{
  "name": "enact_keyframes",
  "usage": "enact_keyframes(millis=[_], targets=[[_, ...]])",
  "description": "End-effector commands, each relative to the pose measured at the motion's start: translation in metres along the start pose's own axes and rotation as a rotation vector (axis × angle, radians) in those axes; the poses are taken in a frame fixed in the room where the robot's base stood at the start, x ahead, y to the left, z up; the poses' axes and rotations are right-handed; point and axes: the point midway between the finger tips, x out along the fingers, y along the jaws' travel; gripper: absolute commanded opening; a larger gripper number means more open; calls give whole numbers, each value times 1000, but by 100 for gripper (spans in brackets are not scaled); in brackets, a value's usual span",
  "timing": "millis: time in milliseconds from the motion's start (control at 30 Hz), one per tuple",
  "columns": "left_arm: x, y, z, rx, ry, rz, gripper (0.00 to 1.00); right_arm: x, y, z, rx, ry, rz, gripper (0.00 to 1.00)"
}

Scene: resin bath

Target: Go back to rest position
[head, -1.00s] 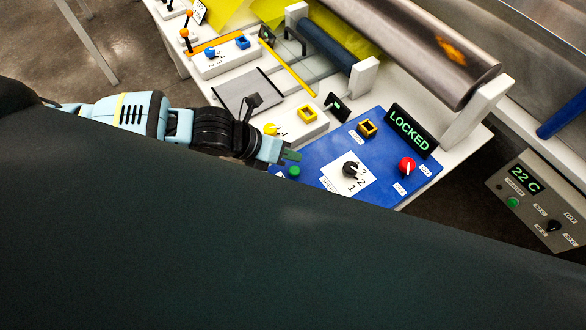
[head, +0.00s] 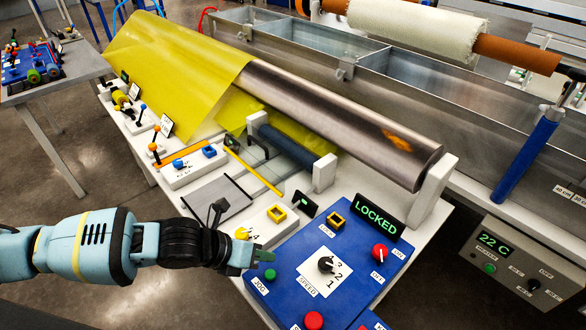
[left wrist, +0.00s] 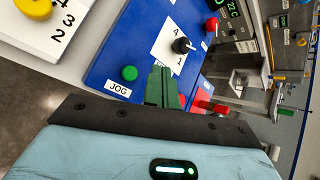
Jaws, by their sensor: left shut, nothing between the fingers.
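My left gripper (head: 262,256) reaches in from the left in the head view, over the near left edge of the blue control panel (head: 283,253). Its fingers are shut with nothing between them; they also show in the left wrist view (left wrist: 160,86), near the green JOG button (left wrist: 129,73). That button (head: 270,275) is just below the fingertips in the head view. I cannot tell whether they touch the panel. My right gripper is not in view.
The panel carries a black speed knob (head: 325,264), red knob (head: 380,252), red button (head: 313,320) and LOCKED display (head: 377,217). A metal roller (head: 330,115) with yellow film (head: 175,75) lies behind. A grey box (head: 515,270) reads 22 C. Floor at lower left is clear.

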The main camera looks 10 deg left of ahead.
Motion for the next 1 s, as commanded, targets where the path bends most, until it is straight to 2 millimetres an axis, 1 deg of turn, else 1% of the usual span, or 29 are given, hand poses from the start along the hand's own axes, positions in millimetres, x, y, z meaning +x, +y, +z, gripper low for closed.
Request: enact_keyframes(millis=[167,267,367,500,600,700,833,933,1000], targets=[[3,-5,-4,-20,5,-6,0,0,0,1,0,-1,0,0],[10,-19,-16,-93,18,-22,0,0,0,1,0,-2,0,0],[19,-41,-33,-226,33,-41,0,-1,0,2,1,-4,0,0],[27,-70,-53,-475,40,-58,0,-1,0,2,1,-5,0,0],[29,-85,-64,-671,34,-60,0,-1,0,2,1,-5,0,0],[28,-93,-73,-882,20,-51,0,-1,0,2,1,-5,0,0],[24,-94,-85,-1181,-10,-23,0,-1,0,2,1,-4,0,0],[18,-86,-96,-1424,-47,15,0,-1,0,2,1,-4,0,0],[12,-76,-106,-1602,-83,52,0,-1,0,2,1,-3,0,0]])
